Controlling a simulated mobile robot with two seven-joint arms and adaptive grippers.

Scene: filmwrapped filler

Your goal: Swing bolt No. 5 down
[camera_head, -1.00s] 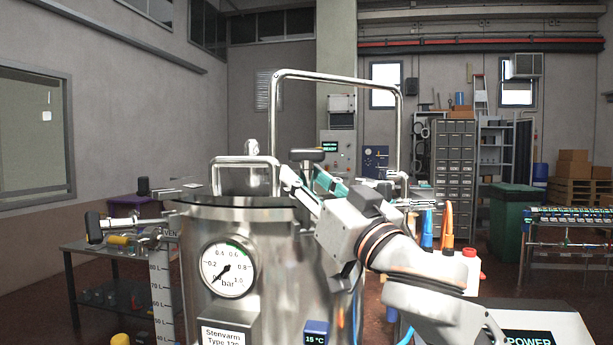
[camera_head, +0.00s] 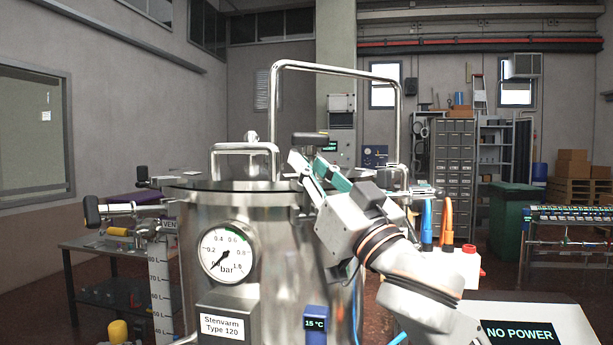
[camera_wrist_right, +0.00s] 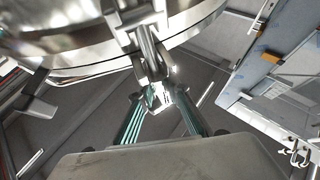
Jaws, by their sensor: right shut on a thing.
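A steel vessel (camera_head: 265,230) with a pressure gauge stands in front of me, its lid (camera_head: 225,185) on top. An upright swing bolt with a black knob (camera_head: 310,139) stands at the lid's front right rim. My right gripper (camera_head: 308,168) reaches it from the right, its teal-lined fingers beside the bolt below the knob. In the right wrist view my right gripper (camera_wrist_right: 160,98) is closed on a shiny metal part beneath the bolt's bracket (camera_wrist_right: 133,18). I cannot read any bolt number. My left gripper is not in view.
Other swing bolts stick out sideways, one with a black knob at left (camera_head: 92,213) and one at right (camera_head: 425,191). A tall bent handle (camera_head: 335,72) rises over the lid. A white box marked NO POWER (camera_head: 520,332) stands at lower right.

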